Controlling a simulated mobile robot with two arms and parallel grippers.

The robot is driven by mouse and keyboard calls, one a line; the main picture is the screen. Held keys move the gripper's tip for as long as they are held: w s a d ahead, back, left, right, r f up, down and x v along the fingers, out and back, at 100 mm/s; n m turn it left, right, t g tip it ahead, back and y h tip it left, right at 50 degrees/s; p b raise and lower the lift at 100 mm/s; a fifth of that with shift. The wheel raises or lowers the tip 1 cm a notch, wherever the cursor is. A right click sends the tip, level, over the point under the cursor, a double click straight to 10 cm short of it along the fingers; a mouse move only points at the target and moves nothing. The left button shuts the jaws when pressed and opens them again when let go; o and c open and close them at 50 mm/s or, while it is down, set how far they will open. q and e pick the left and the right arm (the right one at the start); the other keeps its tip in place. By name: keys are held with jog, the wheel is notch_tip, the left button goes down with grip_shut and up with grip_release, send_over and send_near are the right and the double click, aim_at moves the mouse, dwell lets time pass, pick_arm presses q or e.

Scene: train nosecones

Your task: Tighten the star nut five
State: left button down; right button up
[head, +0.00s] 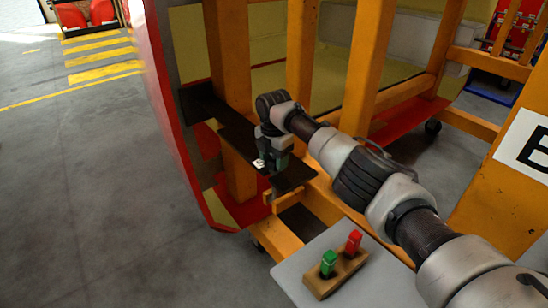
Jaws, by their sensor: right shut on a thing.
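My right arm comes in from the lower right. Its gripper (270,165) is at a dark bracket plate (232,130) on the inner side of the red nosecone panel (168,105). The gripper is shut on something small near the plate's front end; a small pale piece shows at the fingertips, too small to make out. I cannot tell whether it is star nut five. No star nut shows clearly; the gripper hides that spot. My left gripper is not in view.
An orange frame (370,60) with upright posts stands around the gripper. A grey tray (300,265) below carries a wooden block (322,285) with a green-handled tool (328,262) and a red-handled tool (353,242). Grey floor (80,190) is free at the left.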

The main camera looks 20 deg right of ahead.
jog(key=m, duration=0.2)
jog(key=m+p, duration=0.1)
jog(key=shift+r+m+p, duration=0.2)
jog(key=shift+m+p, duration=0.1)
jog(key=shift+m, duration=0.1)
jog(key=m+p, duration=0.1)
jog(key=m, duration=0.2)
jog(key=shift+m, duration=0.4)
jog(key=m+p, duration=0.1)
jog(key=m, duration=0.3)
jog(key=m+p, duration=0.1)
jog(key=m, duration=0.4)
jog(key=m+p, duration=0.1)
jog(key=m, duration=0.3)
jog(key=shift+m, duration=0.3)
jog(key=m, duration=0.3)
jog(key=shift+w+m, duration=0.1)
jog(key=shift+m, duration=0.2)
jog(key=m, duration=0.4)
jog(key=shift+p, duration=0.3)
jog(key=shift+m, duration=2.1)
